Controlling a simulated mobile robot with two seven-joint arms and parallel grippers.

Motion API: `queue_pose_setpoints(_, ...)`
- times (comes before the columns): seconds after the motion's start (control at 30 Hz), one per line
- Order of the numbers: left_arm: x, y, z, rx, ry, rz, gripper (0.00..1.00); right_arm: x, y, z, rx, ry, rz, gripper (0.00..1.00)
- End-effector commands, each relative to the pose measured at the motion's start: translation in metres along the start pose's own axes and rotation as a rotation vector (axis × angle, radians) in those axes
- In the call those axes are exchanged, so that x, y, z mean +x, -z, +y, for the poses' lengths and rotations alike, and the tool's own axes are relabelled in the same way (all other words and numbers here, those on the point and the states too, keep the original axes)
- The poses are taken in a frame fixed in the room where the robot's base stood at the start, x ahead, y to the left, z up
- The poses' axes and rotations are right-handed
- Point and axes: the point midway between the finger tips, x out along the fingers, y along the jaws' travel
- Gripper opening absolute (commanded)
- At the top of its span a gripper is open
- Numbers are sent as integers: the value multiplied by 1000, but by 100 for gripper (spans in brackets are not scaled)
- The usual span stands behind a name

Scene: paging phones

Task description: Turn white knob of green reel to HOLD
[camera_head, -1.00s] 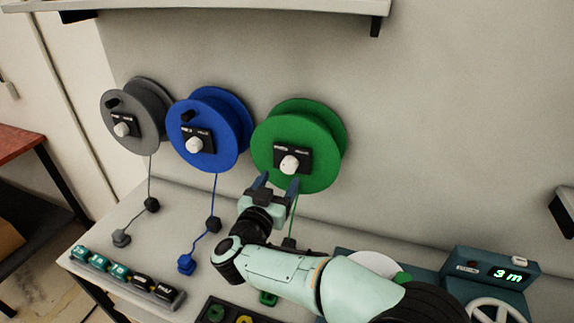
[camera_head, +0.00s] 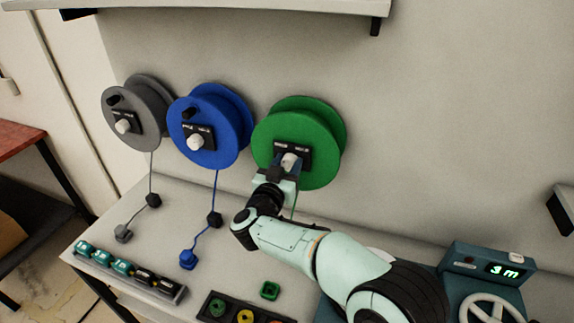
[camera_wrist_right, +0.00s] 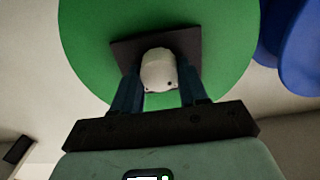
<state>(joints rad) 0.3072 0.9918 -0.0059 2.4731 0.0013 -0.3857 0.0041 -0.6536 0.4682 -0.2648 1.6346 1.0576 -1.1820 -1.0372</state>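The green reel (camera_head: 330,125) hangs on the back wall, rightmost of three reels. A dark plate (camera_head: 304,150) with small lettering, too small to read, is at its middle. The white knob (camera_head: 289,159) stands out from this plate and also shows in the right wrist view (camera_wrist_right: 159,70). My right gripper (camera_head: 287,165) is at the knob, its fingers (camera_wrist_right: 160,82) on either side of it. The fingers look closed against the knob's sides. The fingers and hand hide part of the knob and plate in the head view. My left gripper is not in view.
A blue reel (camera_head: 228,117) and a grey reel (camera_head: 150,97) with similar knobs hang to the left. Cords and plugs lie on the bench (camera_head: 130,190). A button strip (camera_head: 130,272), a tray (camera_head: 206,301) and a box reading 3 m (camera_head: 468,262) stand in front.

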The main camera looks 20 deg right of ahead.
Motion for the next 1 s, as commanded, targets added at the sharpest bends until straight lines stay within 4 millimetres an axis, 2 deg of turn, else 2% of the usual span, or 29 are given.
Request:
queue_pose_setpoints(0.27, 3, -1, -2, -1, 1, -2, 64, 0, -1, 0, 36, 0, -1, 12)
queue_pose_setpoints(0.47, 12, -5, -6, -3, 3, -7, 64, 0, -2, 1, 141, -1, 0, 12)
queue_pose_setpoints(1.0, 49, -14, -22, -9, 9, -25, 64, 0, -4, 3, 635, -1, 0, 12)
